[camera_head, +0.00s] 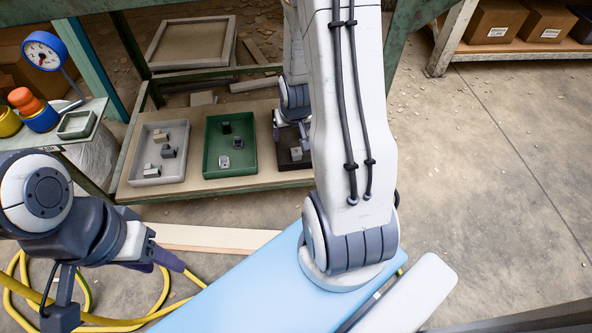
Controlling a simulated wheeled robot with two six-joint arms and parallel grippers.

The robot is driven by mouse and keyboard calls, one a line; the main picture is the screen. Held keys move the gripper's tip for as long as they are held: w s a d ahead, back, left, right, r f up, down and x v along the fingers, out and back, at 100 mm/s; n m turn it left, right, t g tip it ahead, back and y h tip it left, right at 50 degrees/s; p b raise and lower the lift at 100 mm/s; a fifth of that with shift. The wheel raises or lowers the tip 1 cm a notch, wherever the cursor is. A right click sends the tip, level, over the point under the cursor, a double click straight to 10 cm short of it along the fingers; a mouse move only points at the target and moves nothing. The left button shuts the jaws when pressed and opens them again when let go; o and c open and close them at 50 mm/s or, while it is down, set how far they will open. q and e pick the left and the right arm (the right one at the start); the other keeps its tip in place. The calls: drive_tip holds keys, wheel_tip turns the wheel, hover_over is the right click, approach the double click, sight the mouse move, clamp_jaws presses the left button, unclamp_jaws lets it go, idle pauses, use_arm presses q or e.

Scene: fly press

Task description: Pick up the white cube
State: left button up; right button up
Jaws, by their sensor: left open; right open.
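Small pale blocks lie in three trays on the low bench shelf, and I cannot tell for sure which is the white cube. One pale cube (296,154) is in the black tray (290,166), which is partly hidden by my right arm. Another light cube (224,161) is in the green tray (209,150). My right gripper (303,134) is open, low over the black tray near its pale cube, partly hidden behind my arm; contact is not clear. My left gripper (60,316) is open at the lower left, away from the trays.
A light grey tray (177,173) holds several grey and pale blocks. A small side table (70,141) at left bears a blue gauge (44,51), coloured pots and a green dish. Yellow hose (100,320) lies on the floor. Open floor is at right, below shelved boxes (494,20).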

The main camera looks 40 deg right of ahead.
drive_tip(key=b, duration=0.2)
approach(297, 152)
drive_tip(key=f+b, duration=0.1)
drive_tip(key=f, duration=0.1)
drive_tip(key=w+f+b, duration=0.1)
drive_tip(key=b, duration=0.1)
drive_tip(key=shift+w+d+f+m, duration=0.15)
drive_tip(key=shift+f+m, duration=0.2)
drive_tip(key=shift+m, duration=0.05)
drive_tip(key=b+x, duration=0.4)
drive_tip(key=shift+f, duration=0.15)
drive_tip(key=shift+w+d+f+b, duration=0.2)
drive_tip(key=shift+f+b, duration=0.15)
drive_tip(key=shift+b, duration=0.05)
use_arm(q)
wheel_tip(297, 152, down, 11)
drive_tip(key=shift+f, duration=0.15)
use_arm(e)
drive_tip(key=shift+r, duration=0.1)
clamp_jaws()
